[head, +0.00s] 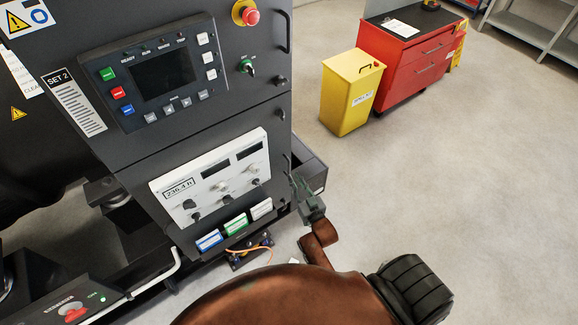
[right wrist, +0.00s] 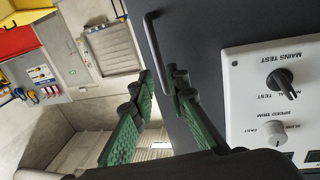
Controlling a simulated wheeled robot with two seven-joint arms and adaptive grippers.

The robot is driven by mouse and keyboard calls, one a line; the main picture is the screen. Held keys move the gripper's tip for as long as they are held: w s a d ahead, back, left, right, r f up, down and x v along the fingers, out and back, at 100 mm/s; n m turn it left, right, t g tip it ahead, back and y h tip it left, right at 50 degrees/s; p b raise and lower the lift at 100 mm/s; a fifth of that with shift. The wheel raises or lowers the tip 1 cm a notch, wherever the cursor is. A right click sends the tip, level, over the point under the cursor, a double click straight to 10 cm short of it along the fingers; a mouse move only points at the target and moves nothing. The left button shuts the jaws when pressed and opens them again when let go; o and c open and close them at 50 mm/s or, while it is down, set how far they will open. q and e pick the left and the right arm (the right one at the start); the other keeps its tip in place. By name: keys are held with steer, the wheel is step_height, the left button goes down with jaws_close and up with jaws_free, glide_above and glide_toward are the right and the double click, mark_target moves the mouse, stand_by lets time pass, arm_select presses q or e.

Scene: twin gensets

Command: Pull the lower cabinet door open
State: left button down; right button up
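The lower cabinet door (head: 240,125) is the dark panel under the screen, with a white control plate on its front. It looks shut, flush with the cabinet. Its black bar handle (right wrist: 152,45) is near the door's edge; in the head view it is small and partly hidden by the gripper. My right gripper (head: 296,184) is at the door's right edge beside the handle. In the right wrist view its green fingers (right wrist: 159,76) are apart, with the handle's near end between the tips. I cannot tell whether they touch it. My left gripper is not in view.
The white control plate (head: 212,178) has knobs standing out near the gripper. Above are a screen panel (head: 155,75) and a red emergency button (head: 249,16). A yellow bin (head: 347,100) and a red tool cabinet (head: 405,65) stand behind. The floor at right is clear.

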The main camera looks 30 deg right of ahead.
mark_target(289, 169)
steer(key=w, duration=0.6)
steer(key=shift+w+d+f+p, duration=0.1)
steer(key=shift+w+d+p, duration=0.15)
steer(key=shift+d+p, duration=0.1)
steer(key=shift+c, duration=0.6)
jaws_close()
steer(key=shift+s, duration=0.1)
